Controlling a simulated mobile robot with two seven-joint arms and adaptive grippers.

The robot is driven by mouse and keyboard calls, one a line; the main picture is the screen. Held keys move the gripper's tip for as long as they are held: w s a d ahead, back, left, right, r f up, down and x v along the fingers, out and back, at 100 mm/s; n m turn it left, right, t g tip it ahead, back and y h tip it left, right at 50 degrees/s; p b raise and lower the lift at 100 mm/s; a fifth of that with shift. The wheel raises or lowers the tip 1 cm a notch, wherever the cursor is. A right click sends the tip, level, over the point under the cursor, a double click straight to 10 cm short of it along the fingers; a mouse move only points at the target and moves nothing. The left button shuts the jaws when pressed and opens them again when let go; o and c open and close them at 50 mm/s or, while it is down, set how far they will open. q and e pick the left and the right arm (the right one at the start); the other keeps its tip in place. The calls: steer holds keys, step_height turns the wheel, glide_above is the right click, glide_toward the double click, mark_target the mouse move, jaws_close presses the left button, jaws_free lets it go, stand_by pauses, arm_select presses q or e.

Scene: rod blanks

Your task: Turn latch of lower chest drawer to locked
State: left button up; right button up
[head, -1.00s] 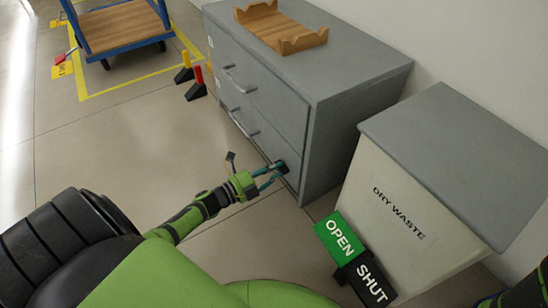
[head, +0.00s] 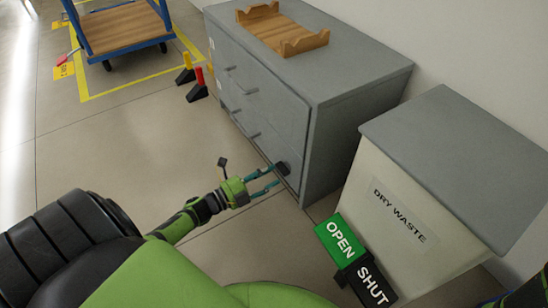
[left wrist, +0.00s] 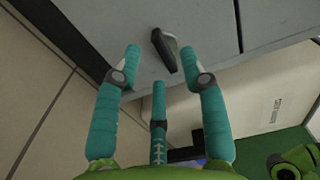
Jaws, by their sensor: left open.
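The grey chest (head: 350,92) stands against the wall, its drawer fronts facing left. The dark latch (head: 283,168) is low on the lower drawer front, near the right corner. In the left wrist view the latch (left wrist: 165,48) is a black lever set at a slant on the grey front. My left gripper (head: 272,187) is open and empty, just in front of the latch. In the wrist view its teal fingers (left wrist: 159,64) lie either side of the latch, with a visible gap to each. I cannot tell which latch position is locked. My right gripper is out of view.
A wooden cradle (head: 281,30) sits on the chest. A dry waste bin (head: 420,190) stands to the right, with a green OPEN and black SHUT sign (head: 341,240) before it. A blue cart (head: 118,30) is at the back left.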

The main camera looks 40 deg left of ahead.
arm_select(q)
steer(key=v, duration=0.9)
